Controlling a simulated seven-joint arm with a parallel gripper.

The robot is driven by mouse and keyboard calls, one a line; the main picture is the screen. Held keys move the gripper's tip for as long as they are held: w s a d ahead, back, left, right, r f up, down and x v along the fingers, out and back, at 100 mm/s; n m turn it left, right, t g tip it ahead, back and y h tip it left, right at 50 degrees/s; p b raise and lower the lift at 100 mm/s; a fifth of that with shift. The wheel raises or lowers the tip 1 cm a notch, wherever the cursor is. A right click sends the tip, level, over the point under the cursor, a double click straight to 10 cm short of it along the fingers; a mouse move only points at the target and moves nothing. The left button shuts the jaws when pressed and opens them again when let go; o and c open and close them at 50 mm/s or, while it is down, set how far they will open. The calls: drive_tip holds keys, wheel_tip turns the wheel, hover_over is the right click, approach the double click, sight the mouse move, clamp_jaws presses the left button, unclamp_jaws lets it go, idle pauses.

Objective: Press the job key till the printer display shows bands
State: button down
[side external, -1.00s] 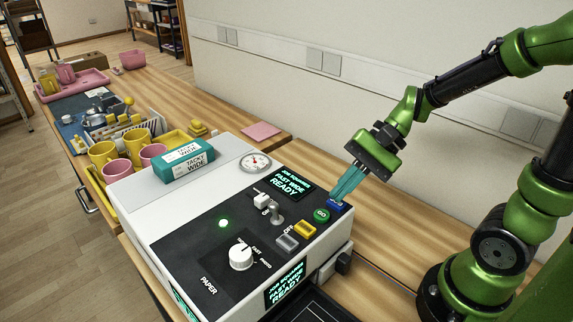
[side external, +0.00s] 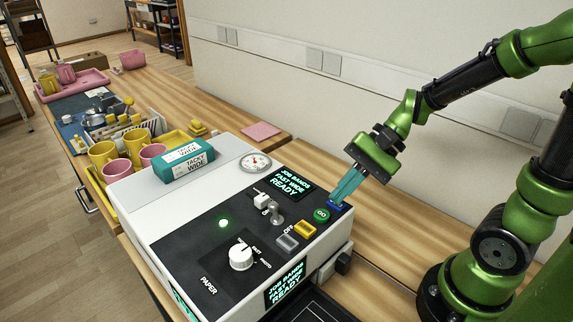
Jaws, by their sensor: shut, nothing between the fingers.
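The white printer (side external: 195,204) with a dark top panel stands on the bench. Its upper display (side external: 286,183) reads "JOB BANDS, FAST WIDE, READY"; the front display (side external: 286,285) shows the same words. A blue key (side external: 339,207) sits at the panel's right corner, partly hidden by my fingers; its label is too small to read. My gripper (side external: 335,201) is shut and empty, pointing down with its teal fingertips at the blue key. They look to be touching it, but I cannot tell whether it is pressed in.
A green GO key (side external: 321,215), a yellow key (side external: 305,229) and a grey key (side external: 287,242) sit close by. A white knob (side external: 241,257), a lever (side external: 275,213) and a gauge (side external: 255,162) are on the printer. A teal box (side external: 186,161) lies on its rear left, beside mugs.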

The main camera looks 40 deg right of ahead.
sight(342, 204)
drive_tip(key=shift+r, duration=0.8)
drive_tip(key=shift+r, duration=0.1)
drive_tip(key=shift+r, duration=2.4)
drive_tip(key=shift+s+d+r+n+t+h, duration=0.3)
drive_tip(key=shift+s+d+n+t+h, duration=0.3)
drive_tip(key=shift+n+h, duration=0.7)
drive_tip(key=shift+s+d+r+n+t+h, duration=0.3)
drive_tip(key=shift+s+n+t+h, duration=0.4)
drive_tip(key=shift+n, duration=0.85)
drive_tip(key=shift+s+d+r+n+t+h, duration=0.4)
drive_tip(key=shift+n+t+h, duration=0.4)
drive_tip(key=shift+n+h, duration=0.6)
